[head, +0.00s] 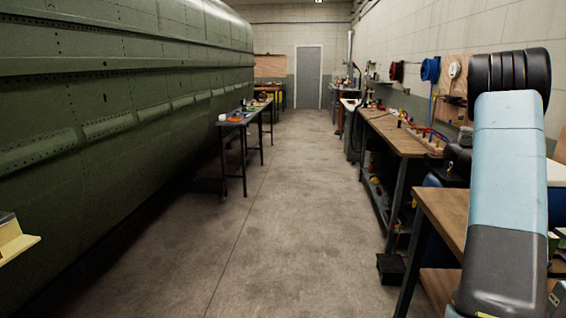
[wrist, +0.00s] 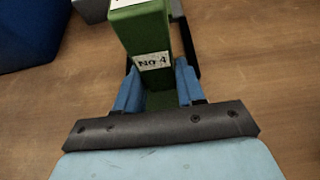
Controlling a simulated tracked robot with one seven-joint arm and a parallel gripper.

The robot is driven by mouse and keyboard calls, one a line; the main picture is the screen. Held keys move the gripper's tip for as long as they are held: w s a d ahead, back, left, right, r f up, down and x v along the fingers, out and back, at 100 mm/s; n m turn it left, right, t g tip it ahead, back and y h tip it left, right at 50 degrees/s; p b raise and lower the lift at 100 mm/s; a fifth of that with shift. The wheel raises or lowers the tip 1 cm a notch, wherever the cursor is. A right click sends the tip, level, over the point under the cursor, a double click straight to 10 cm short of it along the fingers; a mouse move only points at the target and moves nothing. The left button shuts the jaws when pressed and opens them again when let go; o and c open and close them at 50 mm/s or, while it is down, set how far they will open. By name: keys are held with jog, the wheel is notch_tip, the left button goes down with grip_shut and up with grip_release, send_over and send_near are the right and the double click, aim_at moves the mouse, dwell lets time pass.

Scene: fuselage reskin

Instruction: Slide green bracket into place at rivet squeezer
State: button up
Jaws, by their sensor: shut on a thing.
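In the wrist view, the green bracket (wrist: 143,32) has a white label reading "No 4". My gripper (wrist: 157,88) has its two blue fingers on either side of the bracket's lower part, and it is shut on it. The bracket is over or on a brown wooden surface (wrist: 262,95); I cannot tell whether it touches the wood. A dark part (wrist: 187,45) lies along the bracket's right side. I cannot identify a rivet squeezer for certain in either view. In the head view my arm blocks part of the right-hand bench, and the gripper is not visible there.
A blue object (wrist: 28,32) and a grey block (wrist: 90,8) are near the bracket. A wooden bench (head: 440,213) stands at right, with a longer bench (head: 392,130) beyond. A green fuselage (head: 100,125) fills the left.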

aim_at(555, 235)
jog(key=shift+s+d, duration=0.2)
jog(key=shift+d, duration=1.55)
jog(key=shift+s+d, duration=0.15)
jog(key=shift+d, duration=1.55)
jog(key=shift+d, duration=0.1)
jog(key=o, duration=1)
jog(key=shift+c, duration=0.2)
jog(key=shift+r, duration=0.1)
jog(key=shift+w+a+r, duration=0.1)
jog(key=shift+a+r, duration=0.4)
jog(key=shift+r, duration=0.65)
jog(key=shift+a+r, duration=0.5)
jog(key=shift+r, duration=0.65)
jog(key=shift+w+a+r, duration=0.1)
jog(key=shift+a+r, duration=0.4)
jog(key=shift+r, duration=0.65)
